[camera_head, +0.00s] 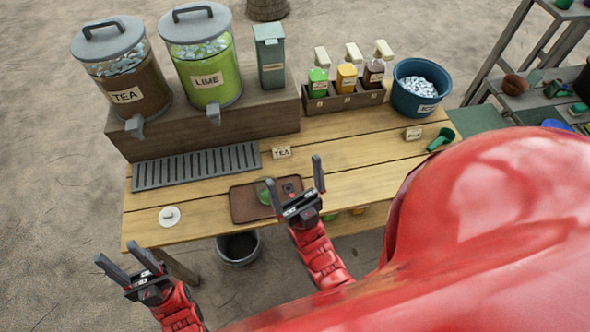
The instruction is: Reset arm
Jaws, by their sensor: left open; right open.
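My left gripper (125,265) is open and empty, off the front left of the wooden table (350,150). My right gripper (295,179) is open over the front of the table, above a brown tray (242,207). A green item (264,194) lies on that tray, partly hidden behind the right gripper's fingers. I cannot tell if the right gripper touches anything. My red body covers the lower right of the view.
Tea (128,82) and lime (208,75) dispensers stand on a raised block behind a drip grate (197,167). Bottles (346,77) and a blue ice bucket (418,88) stand at the back right. A dark bucket (238,247) stands below the table's front edge.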

